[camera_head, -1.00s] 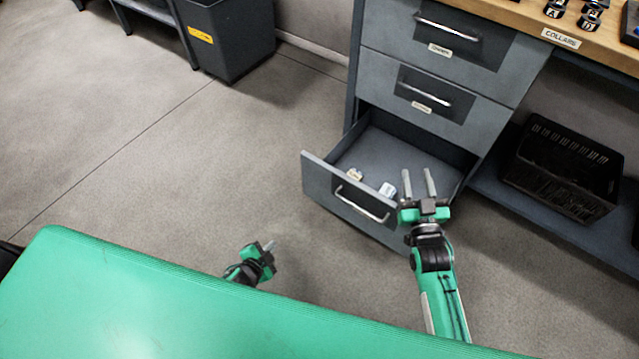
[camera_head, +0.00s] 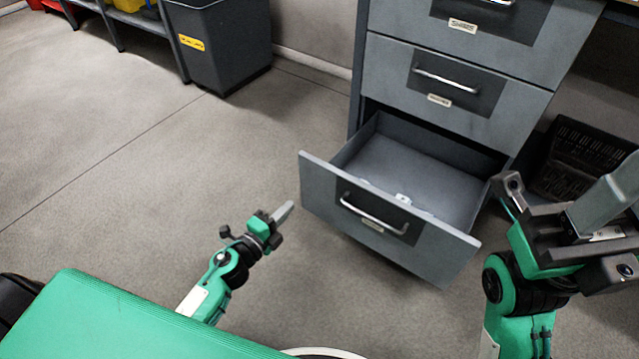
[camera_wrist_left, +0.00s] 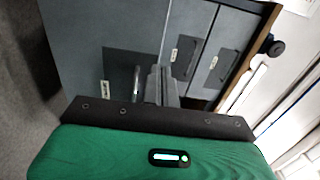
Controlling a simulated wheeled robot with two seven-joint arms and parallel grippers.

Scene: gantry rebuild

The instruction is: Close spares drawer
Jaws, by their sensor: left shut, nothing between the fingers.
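The bottom drawer (camera_head: 325,190) of the grey cabinet stands pulled out, with a silver bar handle (camera_head: 374,214) and a small label too blurred to read. A small pale item (camera_head: 403,198) shows inside, partly hidden by the drawer front. My left gripper (camera_head: 284,212) is shut and empty, left of the drawer front and apart from it, its tip pointing toward it. In the left wrist view the shut fingers (camera_wrist_left: 160,83) point at grey drawer fronts with a handle (camera_wrist_left: 136,83) beside them. My right gripper (camera_head: 600,200) is large at the right edge; its finger gap is unclear.
Two drawers above, the middle one (camera_head: 390,62) among them, are closed. A black crate (camera_head: 575,160) sits right of the cabinet. A grey bin (camera_head: 215,45) stands at the back left. The floor (camera_head: 150,170) left of the drawer is clear.

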